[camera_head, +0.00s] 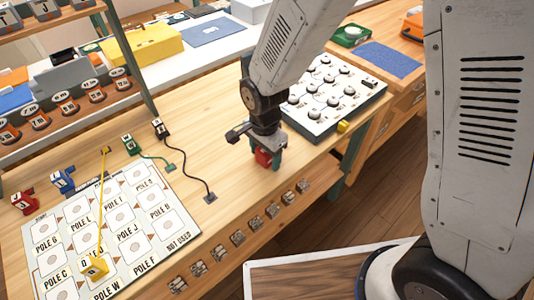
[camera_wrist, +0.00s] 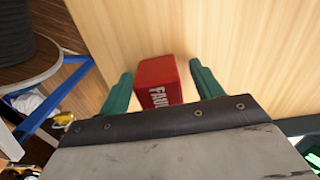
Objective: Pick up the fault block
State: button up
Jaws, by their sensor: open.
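The fault block is a small red block with white lettering, part of which reads "FAUL". In the wrist view the fault block (camera_wrist: 158,80) sits on the wooden bench between the two green fingers of my gripper (camera_wrist: 160,88). The fingers are apart, with a visible gap on each side of the block. In the head view my gripper (camera_head: 266,160) points down at the bench near its front edge, and the red block (camera_head: 263,157) shows partly behind the fingers.
A board with pole labels (camera_head: 118,232) lies at the left, with red, blue, green, black and yellow plugs around it. Several metal sockets (camera_head: 238,237) line the bench's front edge. A white panel with knobs (camera_head: 335,95) stands just behind right of my gripper, with a yellow block (camera_head: 344,126) near it.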

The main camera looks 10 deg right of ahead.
jog(key=c, duration=1.1)
